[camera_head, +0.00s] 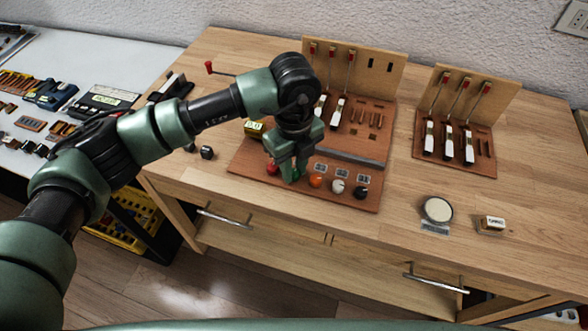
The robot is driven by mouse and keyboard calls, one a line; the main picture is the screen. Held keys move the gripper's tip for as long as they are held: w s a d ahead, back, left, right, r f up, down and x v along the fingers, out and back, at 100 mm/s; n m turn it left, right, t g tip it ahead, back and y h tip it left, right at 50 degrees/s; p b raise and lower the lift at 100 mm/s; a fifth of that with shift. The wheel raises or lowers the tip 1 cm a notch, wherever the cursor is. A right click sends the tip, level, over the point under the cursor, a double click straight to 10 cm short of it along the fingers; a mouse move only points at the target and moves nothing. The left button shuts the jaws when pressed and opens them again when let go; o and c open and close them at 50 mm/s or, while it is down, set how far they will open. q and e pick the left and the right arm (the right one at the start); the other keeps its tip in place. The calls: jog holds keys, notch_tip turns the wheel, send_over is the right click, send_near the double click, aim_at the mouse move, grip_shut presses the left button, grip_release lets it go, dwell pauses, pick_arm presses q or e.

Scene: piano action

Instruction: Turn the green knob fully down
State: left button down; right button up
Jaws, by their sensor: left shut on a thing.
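The green knob (294,176) sits on the brown board near the front of the wooden table, second from the left in a row of coloured knobs. My left gripper (290,171) reaches down over it from above, shut on the green knob. The fingers hide most of the knob, so its angle cannot be read. My right gripper is not in view.
A red knob (272,168) stands close on the left of the fingers, and an orange knob (315,180) close on the right. A white knob (338,186) and a black knob (360,193) follow. Upright boards with hammers (467,100) stand behind.

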aim_at(294, 172)
pick_arm(q)
jog(key=shift+n+b, duration=0.35)
jog(key=shift+n, duration=0.85)
jog(key=shift+r+n, duration=0.1)
jog(key=shift+n, duration=0.2)
jog(key=c, duration=1.5)
grip_release()
notch_tip(294, 172, up, 8)
jog(key=shift+f+b, duration=0.1)
jog(key=shift+b, duration=0.55)
